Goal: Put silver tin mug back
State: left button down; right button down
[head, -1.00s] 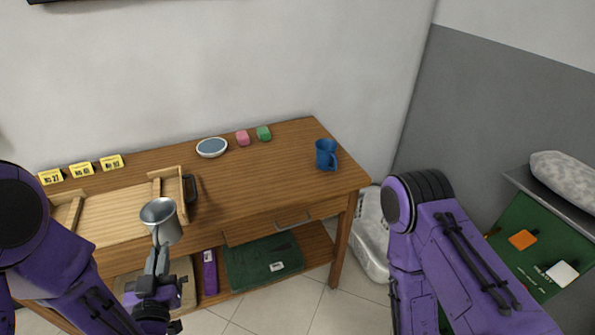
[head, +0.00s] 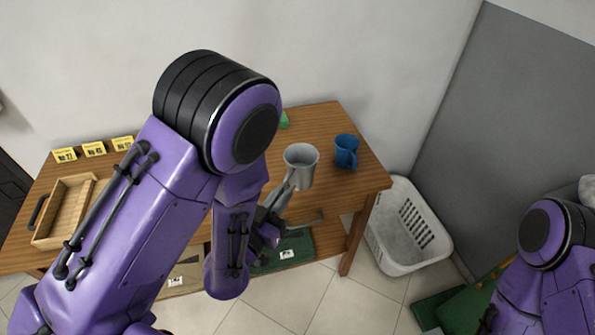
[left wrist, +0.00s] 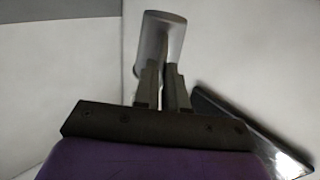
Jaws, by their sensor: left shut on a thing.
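The silver tin mug (head: 302,166) is upright and held above the right part of the wooden table, just left of a blue mug (head: 346,151). My left gripper (head: 288,190) is shut on the silver mug, seemingly at its handle. In the left wrist view the mug (left wrist: 158,38) sits between the tips of the left gripper (left wrist: 163,72). My right arm is at the lower right in the head view; its gripper is out of frame.
The wooden table (head: 325,120) holds a wooden tray (head: 62,212) at the left and yellow number tags (head: 94,149) behind it. A white basket (head: 408,225) stands on the floor to the right. My left arm hides the table's middle.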

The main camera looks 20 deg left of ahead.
pick_arm(q)
jog(key=w+a+f+b, duration=0.2)
jog(key=w+f+b, duration=0.1)
jog(key=w+a+f+b, duration=0.2)
jog(key=w+f+b, duration=0.1)
jog(key=w+b, duration=0.1)
jog(key=w+a+f+b, duration=0.1)
jog(key=w+f+b, duration=0.1)
jog(key=w+b, duration=0.1)
jog(key=shift+w+a+f, duration=0.4)
jog(key=shift+w, duration=0.2)
jog(key=shift+w+a+f, duration=0.15)
jog(key=shift+w+f, duration=0.1)
jog(key=shift+f, duration=0.05)
jog(key=f, duration=0.4)
jog(key=shift+w+a, duration=0.15)
jog(key=shift+w, duration=0.15)
jog(key=shift+r, duration=0.1)
